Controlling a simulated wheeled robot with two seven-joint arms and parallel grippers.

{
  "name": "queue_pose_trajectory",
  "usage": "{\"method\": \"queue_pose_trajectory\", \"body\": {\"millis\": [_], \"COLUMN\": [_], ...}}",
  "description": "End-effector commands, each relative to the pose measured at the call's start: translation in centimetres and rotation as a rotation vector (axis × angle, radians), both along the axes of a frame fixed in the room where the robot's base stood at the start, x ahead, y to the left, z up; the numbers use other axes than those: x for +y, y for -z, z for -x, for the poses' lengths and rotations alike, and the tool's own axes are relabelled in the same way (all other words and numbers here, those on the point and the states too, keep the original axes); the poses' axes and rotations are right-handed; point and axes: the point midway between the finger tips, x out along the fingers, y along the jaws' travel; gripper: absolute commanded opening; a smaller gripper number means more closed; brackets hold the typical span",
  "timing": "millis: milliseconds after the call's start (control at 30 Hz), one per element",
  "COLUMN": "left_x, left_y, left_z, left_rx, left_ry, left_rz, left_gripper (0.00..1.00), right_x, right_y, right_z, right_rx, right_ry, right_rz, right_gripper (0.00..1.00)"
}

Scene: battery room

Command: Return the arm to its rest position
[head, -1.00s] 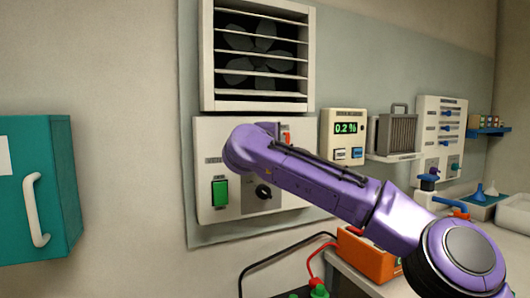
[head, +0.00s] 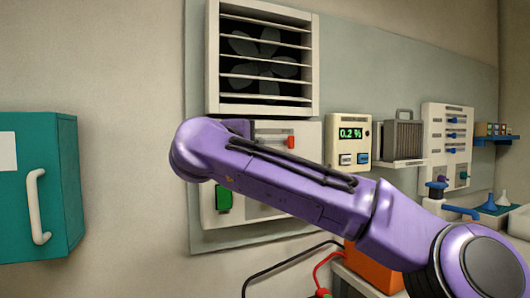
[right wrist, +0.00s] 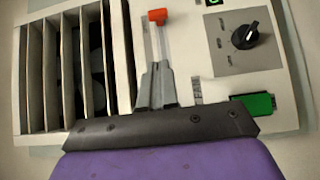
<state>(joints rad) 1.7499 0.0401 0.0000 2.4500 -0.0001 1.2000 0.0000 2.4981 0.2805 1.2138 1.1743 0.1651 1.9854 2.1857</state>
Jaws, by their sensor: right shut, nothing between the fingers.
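My right arm (head: 290,195) is purple and reaches from the lower right across the front of the wall panel in the head view. Its forearm hides most of the right gripper there. In the right wrist view, the grey fingers of my right gripper (right wrist: 157,72) are shut with nothing between them. They point toward the panel, in line with a lever with a red handle (right wrist: 158,16). I cannot tell whether they touch it. The red handle also shows above the arm in the head view (head: 291,142). My left gripper is not in view.
The louvred fan (head: 262,60) is above the arm. The panel carries a green switch (head: 224,198) and a black knob (right wrist: 245,36). A meter (head: 348,135) reads 0.2 %. A teal cabinet (head: 65,190) is at left, an orange box (head: 372,266) below the arm.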

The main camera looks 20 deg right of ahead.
Motion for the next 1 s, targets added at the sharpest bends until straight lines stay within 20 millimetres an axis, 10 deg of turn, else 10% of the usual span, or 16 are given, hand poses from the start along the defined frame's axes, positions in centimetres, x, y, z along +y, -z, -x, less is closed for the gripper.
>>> {"method": "queue_pose_trajectory", "body": {"millis": [633, 1000], "left_x": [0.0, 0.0], "left_y": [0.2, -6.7], "left_z": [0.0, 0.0], "left_rx": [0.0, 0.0], "left_ry": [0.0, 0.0], "left_rz": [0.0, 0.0], "left_gripper": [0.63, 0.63], "right_x": [1.1, 1.0], "right_y": [-0.2, -7.1], "right_z": [1.0, 1.0], "right_rx": [0.001, 0.001], "right_ry": [-0.001, -0.001], "right_rz": [0.001, 0.001], "right_gripper": [0.0, 0.0]}}
